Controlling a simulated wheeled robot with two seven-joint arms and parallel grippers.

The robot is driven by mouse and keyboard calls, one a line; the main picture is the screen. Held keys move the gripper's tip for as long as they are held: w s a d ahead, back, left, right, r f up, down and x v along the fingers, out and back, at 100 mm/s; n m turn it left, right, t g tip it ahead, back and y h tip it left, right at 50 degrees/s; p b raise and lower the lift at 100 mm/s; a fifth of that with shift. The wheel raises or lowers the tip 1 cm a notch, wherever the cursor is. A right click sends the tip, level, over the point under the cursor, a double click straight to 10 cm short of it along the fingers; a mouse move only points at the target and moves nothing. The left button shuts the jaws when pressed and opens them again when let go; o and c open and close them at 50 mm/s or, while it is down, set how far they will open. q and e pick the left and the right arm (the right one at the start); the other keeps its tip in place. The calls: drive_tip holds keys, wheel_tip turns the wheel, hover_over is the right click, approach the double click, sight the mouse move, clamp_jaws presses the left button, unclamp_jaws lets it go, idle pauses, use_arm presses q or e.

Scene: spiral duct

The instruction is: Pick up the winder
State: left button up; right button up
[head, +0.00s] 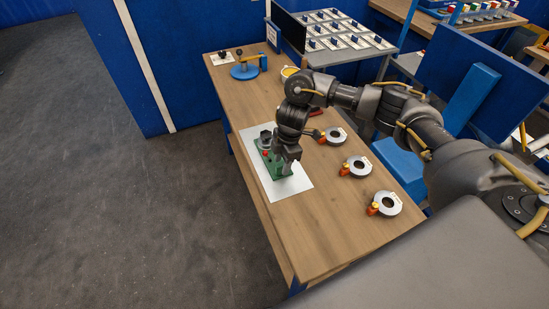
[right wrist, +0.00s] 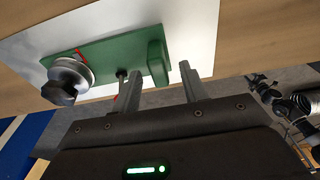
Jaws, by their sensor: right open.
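The likely winder is a green-based device (head: 267,161) on a white sheet (head: 294,186) on the wooden table. In the right wrist view its green base (right wrist: 112,54) carries a silver drum with a black knob (right wrist: 68,84) at the left, a thin dark rod and an upright green block (right wrist: 157,63) at the right. My right gripper (head: 287,167) is over the device's near end. In the right wrist view the open, empty fingers (right wrist: 160,70) point at the green block, one to either side in the picture; contact cannot be told. My left gripper is out of view.
Several silver rings with orange parts (head: 358,166) line the table's right side, near my right arm. A blue round device with a yellow handle (head: 245,68) stands at the far end. A grey table with small parts (head: 345,48) is behind. The table's near end is clear.

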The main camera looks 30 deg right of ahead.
drive_tip(key=shift+w+a+f, duration=0.1)
drive_tip(key=shift+a+f, duration=0.1)
drive_tip(key=shift+f, duration=1.05)
clamp_jaws()
drive_tip(key=shift+r, duration=0.1)
